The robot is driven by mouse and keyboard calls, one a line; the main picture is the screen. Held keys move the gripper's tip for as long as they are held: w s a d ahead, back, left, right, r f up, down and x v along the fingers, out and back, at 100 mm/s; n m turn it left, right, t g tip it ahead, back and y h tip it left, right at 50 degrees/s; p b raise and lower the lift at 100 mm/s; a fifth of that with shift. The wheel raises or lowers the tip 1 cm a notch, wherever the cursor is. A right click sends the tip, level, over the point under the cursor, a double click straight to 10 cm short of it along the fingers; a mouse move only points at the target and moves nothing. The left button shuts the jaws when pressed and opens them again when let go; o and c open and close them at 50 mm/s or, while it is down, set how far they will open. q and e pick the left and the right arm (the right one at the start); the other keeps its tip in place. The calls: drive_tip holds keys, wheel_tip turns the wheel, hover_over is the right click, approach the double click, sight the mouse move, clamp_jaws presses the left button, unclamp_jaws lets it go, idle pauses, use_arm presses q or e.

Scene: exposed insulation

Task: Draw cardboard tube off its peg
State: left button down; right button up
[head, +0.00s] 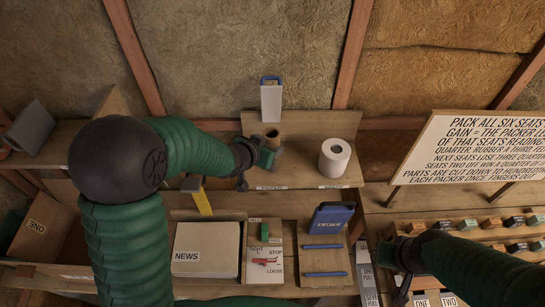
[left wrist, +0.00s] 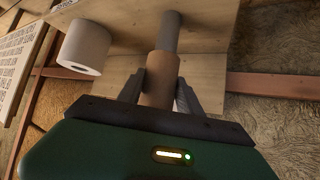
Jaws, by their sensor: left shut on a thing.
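The cardboard tube (head: 272,134) is a short brown cylinder by the wooden shelf with the PAPER label. My left gripper (head: 262,157) is shut on it. In the left wrist view, both fingers press the sides of the tube (left wrist: 160,72). A grey peg (left wrist: 171,32) runs in line with the tube and shows beyond its far end. How much of the peg lies inside the tube is hidden. My right gripper (head: 398,262) is at the lower right, over the bench, and its fingers do not show clearly.
A white paper roll (head: 335,157) stands to the right of the tube. A blue case (head: 331,218) and a NEWS box (head: 206,249) are below. A sign (head: 475,150) stands at right.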

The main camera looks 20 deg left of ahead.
sight(269, 139)
use_arm(q)
drive_tip(key=shift+r+p, duration=1.65)
drive_tip(key=shift+r, duration=0.3)
